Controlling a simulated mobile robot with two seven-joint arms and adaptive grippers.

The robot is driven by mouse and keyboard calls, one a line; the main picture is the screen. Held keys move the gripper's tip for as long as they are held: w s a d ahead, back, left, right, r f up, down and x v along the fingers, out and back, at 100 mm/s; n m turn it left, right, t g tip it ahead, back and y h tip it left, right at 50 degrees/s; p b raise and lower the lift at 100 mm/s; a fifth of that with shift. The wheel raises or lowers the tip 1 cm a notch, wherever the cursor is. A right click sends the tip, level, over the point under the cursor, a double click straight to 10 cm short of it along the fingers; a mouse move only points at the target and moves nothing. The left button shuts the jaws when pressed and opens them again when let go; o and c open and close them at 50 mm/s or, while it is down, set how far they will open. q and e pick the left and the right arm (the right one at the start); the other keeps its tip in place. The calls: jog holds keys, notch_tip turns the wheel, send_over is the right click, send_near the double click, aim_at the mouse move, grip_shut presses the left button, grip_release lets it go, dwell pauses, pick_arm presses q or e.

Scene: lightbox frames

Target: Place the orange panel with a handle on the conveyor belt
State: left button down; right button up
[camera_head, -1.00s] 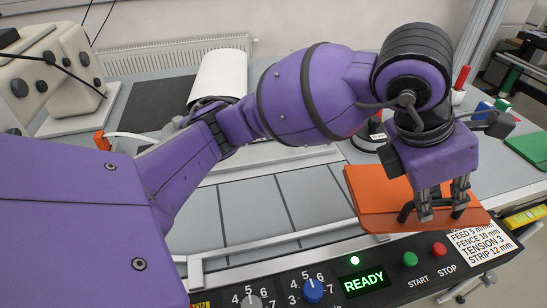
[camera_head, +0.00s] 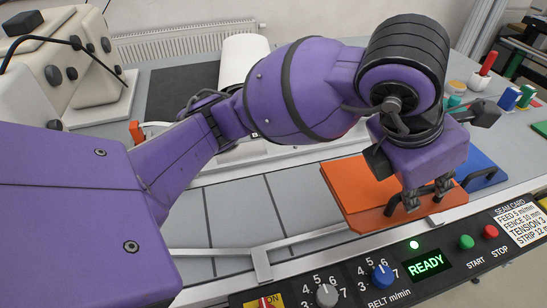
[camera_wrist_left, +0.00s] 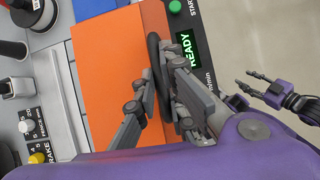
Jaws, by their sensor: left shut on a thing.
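The orange panel (camera_head: 350,185) is a flat board with a raised front strip and a black handle (camera_head: 412,199). My left gripper (camera_head: 418,204) is shut on the handle from above. The panel also shows in the left wrist view (camera_wrist_left: 108,85), with the fingers around the handle bar (camera_wrist_left: 158,75). The conveyor belt (camera_head: 240,212) is the grey segmented surface behind the control panel. The orange panel is over its right part; whether it touches the belt is unclear. My right gripper (camera_wrist_left: 245,86) shows in the left wrist view, open and empty, away from the panel.
A blue panel (camera_head: 482,166) lies right of and partly behind the orange one. The control panel (camera_head: 350,282) with knobs and a READY display runs along the front. A pale rail (camera_head: 300,240) borders the belt. A sewing-machine-like unit (camera_head: 75,65) stands at the back left.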

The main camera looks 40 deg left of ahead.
aim_at(369, 178)
pick_arm(q)
jog(key=shift+n, duration=0.3)
jog(key=a+f, duration=0.1)
jog(key=a, duration=0.1)
jog(key=w+a+f, duration=0.1)
jog(key=a, duration=0.2)
jog(key=w+a+f, duration=0.1)
jog(key=a+f, duration=0.1)
jog(key=a, duration=0.1)
jog(key=shift+w, duration=0.15)
jog(key=a+f, duration=0.2)
jog(key=w+a+f, duration=0.1)
jog(key=a+f, duration=0.1)
jog(key=f, duration=0.1)
jog(key=shift+w+a, duration=0.1)
jog(key=shift+a, duration=0.2)
jog(key=shift+w+a+f, duration=0.1)
jog(key=shift+a+f, duration=0.2)
jog(key=shift+f, duration=0.05)
notch_tip(369, 178, down, 4)
jog(key=shift+a+r, duration=0.15)
jog(key=shift+r, duration=0.1)
jog(key=c, duration=1.8)
grip_release()
jog(key=v, duration=1.2)
jog(key=shift+p, duration=0.3)
